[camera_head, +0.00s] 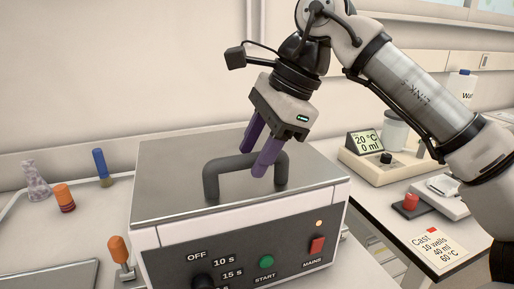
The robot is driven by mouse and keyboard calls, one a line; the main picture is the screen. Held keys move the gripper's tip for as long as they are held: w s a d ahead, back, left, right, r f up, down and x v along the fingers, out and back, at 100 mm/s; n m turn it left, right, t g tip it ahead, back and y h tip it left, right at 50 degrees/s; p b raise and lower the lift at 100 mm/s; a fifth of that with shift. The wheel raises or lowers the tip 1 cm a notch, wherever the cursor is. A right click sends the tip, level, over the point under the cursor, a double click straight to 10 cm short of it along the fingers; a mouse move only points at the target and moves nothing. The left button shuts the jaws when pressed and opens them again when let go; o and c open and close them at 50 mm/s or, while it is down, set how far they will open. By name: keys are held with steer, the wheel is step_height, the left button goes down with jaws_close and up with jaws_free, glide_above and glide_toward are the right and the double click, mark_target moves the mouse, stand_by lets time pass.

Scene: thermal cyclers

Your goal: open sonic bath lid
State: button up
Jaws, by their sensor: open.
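The sonic bath (240,235) stands in the middle of the camera_head view, with a front panel of knob, green button and red switch. Its flat metal lid (165,180) is closed on top. A dark grey arched handle (211,184) rises from the lid. My gripper (257,162) has two purple fingers and is open, pointing down at the handle. One finger is in front of the handle's right part and the other is behind or above its bar. I cannot tell whether they touch it.
A hotplate with a display (365,143) and a note card (432,241) are on the right bench. An orange-capped item (64,197), a blue-handled item (100,165) and a grey flask-like item (36,182) stand at left. A wall is close behind the bath.

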jaws_close()
stand_by(0.3)
steer(key=shift+r, duration=0.1)
